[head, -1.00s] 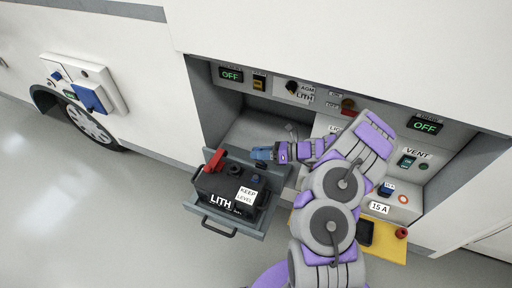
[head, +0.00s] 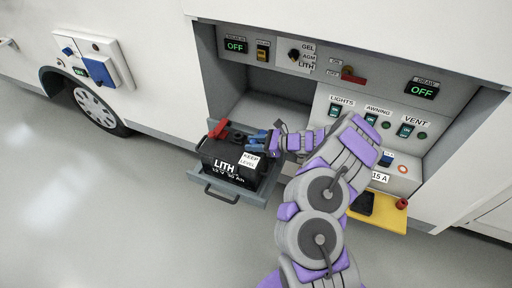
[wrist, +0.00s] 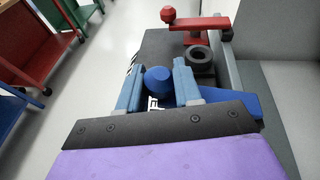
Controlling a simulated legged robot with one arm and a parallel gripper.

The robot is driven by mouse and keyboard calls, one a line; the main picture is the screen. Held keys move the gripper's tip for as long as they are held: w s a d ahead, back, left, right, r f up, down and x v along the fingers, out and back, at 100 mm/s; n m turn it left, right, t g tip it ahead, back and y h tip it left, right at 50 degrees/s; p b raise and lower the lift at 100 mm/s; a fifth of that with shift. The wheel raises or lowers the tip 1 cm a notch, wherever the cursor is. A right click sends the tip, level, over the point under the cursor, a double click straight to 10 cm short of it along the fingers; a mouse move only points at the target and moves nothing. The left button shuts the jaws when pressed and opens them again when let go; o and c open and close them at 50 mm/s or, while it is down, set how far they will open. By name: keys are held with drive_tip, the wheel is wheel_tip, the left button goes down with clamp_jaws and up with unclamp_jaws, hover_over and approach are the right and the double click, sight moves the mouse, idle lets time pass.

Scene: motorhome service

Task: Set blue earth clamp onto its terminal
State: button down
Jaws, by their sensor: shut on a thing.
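The black LITH battery (head: 225,167) sits in a pulled-out grey tray. A red clamp (head: 218,129) is at its back left corner; it also shows at the top of the wrist view (wrist: 205,23). My gripper (head: 268,142) is shut on the blue earth clamp (head: 256,138) over the battery's back right part. In the wrist view the clamp's round blue knob (wrist: 158,80) sits between my fingers (wrist: 157,86). A dark ring-shaped terminal (wrist: 200,57) shows just beyond the right finger, apart from the knob. The clamp's underside is hidden.
The tray (head: 232,190) has a front handle. Behind it is an open bay with a switch panel (head: 380,120). A yellow shelf (head: 385,212) stands at the right. Red and blue carts (wrist: 45,55) show at the left of the wrist view.

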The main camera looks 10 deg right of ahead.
drive_tip(key=shift+s+a+f+b, duration=0.15)
drive_tip(key=shift+f+b, duration=0.1)
drive_tip(key=shift+f, duration=0.4)
drive_tip(key=shift+s+f+b, duration=0.15)
drive_tip(key=shift+f+b, duration=0.05)
drive_tip(key=shift+f, duration=0.45)
drive_tip(key=shift+s+f, duration=0.1)
drive_tip(key=shift+f, duration=0.05)
drive_tip(key=c, duration=0.8)
unclamp_jaws()
drive_tip(key=shift+s, duration=0.1)
